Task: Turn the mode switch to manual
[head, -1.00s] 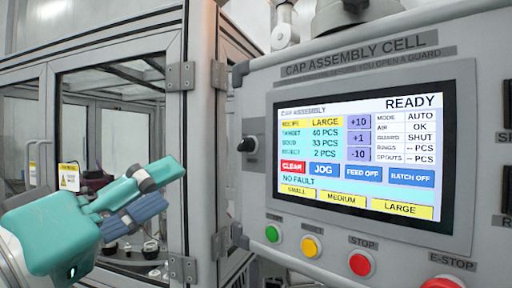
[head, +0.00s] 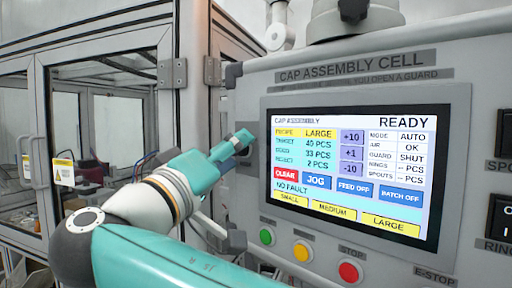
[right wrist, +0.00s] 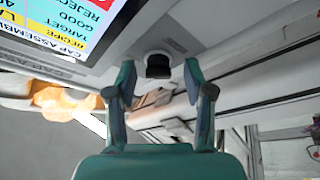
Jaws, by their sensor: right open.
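The mode switch is a black knob on a grey plate at the left edge of the control panel. In the right wrist view the knob (right wrist: 158,66) shows between the two fingertips, a little beyond them. In the head view my right gripper (head: 240,143) is in front of that spot and largely hides the knob. My right gripper (right wrist: 159,76) is open, with one finger on each side of the knob; I cannot tell whether they touch it. The panel screen (head: 352,170) reads READY, with mode AUTO. My left gripper is not in view.
Green (head: 267,237), yellow (head: 303,251) and red (head: 349,272) buttons sit below the screen. Black switches (head: 502,215) are at the panel's right. A framed glass guard door (head: 110,130) stands left of the panel, close to my right arm.

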